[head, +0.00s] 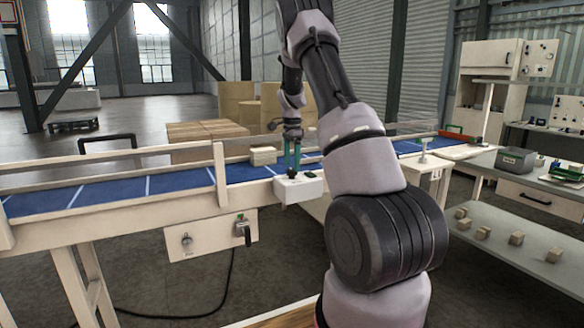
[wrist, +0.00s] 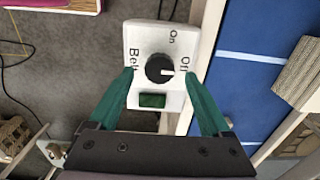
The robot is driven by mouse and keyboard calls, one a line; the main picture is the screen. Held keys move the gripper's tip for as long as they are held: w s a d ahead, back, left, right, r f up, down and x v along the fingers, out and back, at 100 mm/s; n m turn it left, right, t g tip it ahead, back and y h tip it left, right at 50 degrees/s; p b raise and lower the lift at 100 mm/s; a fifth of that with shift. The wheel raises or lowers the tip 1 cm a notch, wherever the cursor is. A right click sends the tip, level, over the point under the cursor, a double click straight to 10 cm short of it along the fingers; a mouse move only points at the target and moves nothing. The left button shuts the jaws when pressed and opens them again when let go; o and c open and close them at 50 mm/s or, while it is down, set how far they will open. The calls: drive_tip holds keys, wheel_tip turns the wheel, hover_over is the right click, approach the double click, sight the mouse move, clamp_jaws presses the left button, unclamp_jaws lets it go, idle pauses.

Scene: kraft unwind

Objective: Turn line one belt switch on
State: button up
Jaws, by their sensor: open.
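The belt switch is a white box (head: 312,187) on the near side of the conveyor. In the wrist view the box (wrist: 138,38) carries a black round knob (wrist: 157,68), the words "On", "Off" and "Belt", and a dark green rectangle (wrist: 152,100). The knob's white mark points right, towards "Off". My gripper (head: 292,168) is above the box, pointing down. In the wrist view my gripper (wrist: 160,73) is open, with one green finger on each side of the knob. Nothing is between the fingers except the knob below; I cannot tell whether they touch it.
A panel (head: 205,240) with a knob and a handle hangs on the conveyor's front. A bench with wooden blocks (head: 516,239) on its lower shelf stands right.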

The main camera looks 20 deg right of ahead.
drive_tip(key=shift+f, duration=1.05)
clamp_jaws()
